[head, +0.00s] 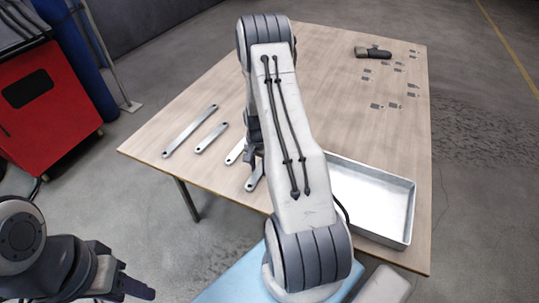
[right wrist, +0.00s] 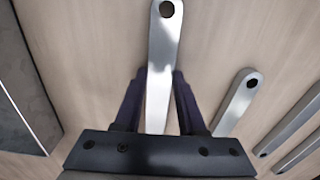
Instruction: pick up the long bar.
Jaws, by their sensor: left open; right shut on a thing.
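Several flat grey metal bars with end holes lie side by side on the wooden table. The leftmost bar (head: 190,131) looks longest of those fully visible. To its right are a shorter bar (head: 211,138) and a bar (head: 235,153) partly hidden by my right arm. My right gripper (right wrist: 160,95) is shut on the bar nearest the tray (right wrist: 165,45). That held bar's near end also shows in the head view (head: 254,181); my arm hides the rest, so its full length cannot be told. My left gripper (head: 125,275) is open and empty at the lower left, off the table.
A shallow metal tray (head: 411,215) stands at the table's right front, partly behind my right arm. A dark tool (head: 372,52) and several small grey plates (head: 412,86) lie at the back right. A red cabinet (head: 50,110) stands left of the table.

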